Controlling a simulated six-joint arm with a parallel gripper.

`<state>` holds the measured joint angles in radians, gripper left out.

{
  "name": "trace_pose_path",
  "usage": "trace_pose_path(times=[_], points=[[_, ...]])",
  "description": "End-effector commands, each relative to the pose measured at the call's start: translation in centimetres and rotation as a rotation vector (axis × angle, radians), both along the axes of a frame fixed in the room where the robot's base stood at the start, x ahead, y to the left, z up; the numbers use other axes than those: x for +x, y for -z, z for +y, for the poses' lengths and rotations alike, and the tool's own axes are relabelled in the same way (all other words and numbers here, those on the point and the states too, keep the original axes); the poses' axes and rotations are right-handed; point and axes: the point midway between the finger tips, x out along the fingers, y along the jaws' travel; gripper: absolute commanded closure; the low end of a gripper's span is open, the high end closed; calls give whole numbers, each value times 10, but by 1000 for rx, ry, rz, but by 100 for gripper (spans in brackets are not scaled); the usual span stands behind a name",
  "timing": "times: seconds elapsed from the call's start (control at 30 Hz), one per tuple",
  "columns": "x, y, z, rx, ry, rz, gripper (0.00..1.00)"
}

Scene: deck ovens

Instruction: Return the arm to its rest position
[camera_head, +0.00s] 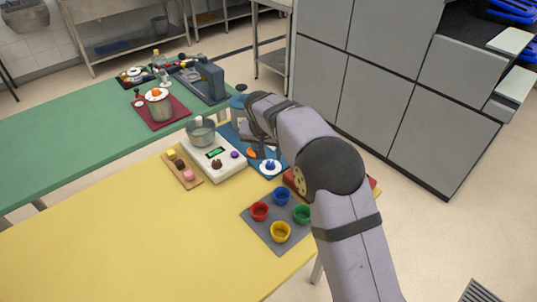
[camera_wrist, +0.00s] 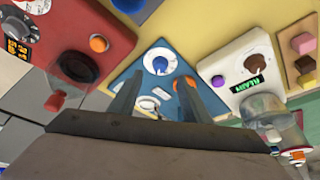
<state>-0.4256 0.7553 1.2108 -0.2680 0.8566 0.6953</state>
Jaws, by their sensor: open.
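My arm (camera_head: 350,235) reaches in from the lower right in the head view, bends at a dark elbow and stretches over the far right part of the yellow table. My gripper (camera_wrist: 155,98) is open in the wrist view, its two fingers apart over a blue board. Nothing clear is held between them. In the head view the gripper is largely hidden behind my wrist and forearm. The blue board (camera_head: 281,173) carries a white dial with a blue knob (camera_wrist: 160,62) and an orange piece. The right finger overlaps the orange piece in the wrist view; I cannot tell whether they touch.
A white scale (camera_head: 228,168) with a pot (camera_head: 201,134) stands left of the board. A red box (camera_wrist: 85,45) is on its other side. Colored cups lie on a grey mat (camera_head: 252,219). A wooden board (camera_head: 188,180) holds blocks. The yellow table's front left (camera_head: 120,250) is clear.

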Motion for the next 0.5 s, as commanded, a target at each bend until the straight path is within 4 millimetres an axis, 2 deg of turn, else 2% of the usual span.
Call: trace_pose_path(times=[0.33, 0.5], points=[[0, -1, -1, 0, 0, 0, 56], [-11, -6, -19, -8, -4, 21, 56]])
